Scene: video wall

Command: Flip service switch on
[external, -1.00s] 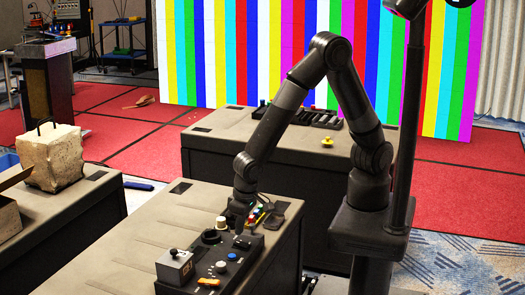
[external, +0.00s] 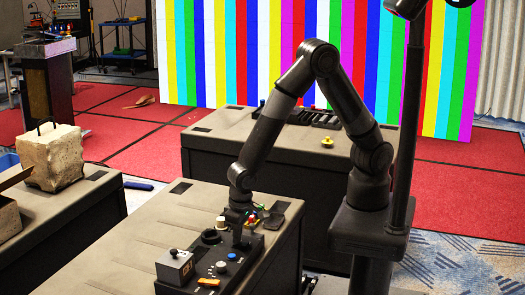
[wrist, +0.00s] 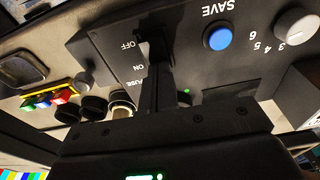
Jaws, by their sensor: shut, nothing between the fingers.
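A black control panel (external: 256,243) lies on the near console. In the wrist view the panel (wrist: 100,40) carries a dark switch (wrist: 155,42) beside the printed words OFF and ON. Its lever lies towards the OFF side as far as I can see, partly hidden by my fingers. My gripper (wrist: 157,85) is shut and empty, its fingertips right at the switch; I cannot tell whether they touch it. In the external view my gripper (external: 241,236) points down over the far part of the panel. No "service" label is readable.
A blue SAVE button (wrist: 218,37), a white numbered knob (wrist: 295,26) and a small green light (wrist: 187,91) are near the fingers. Round black caps (wrist: 93,106) and coloured buttons (wrist: 63,96) lie left. A grey box with a knob (external: 174,267) stands on the panel's near end.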

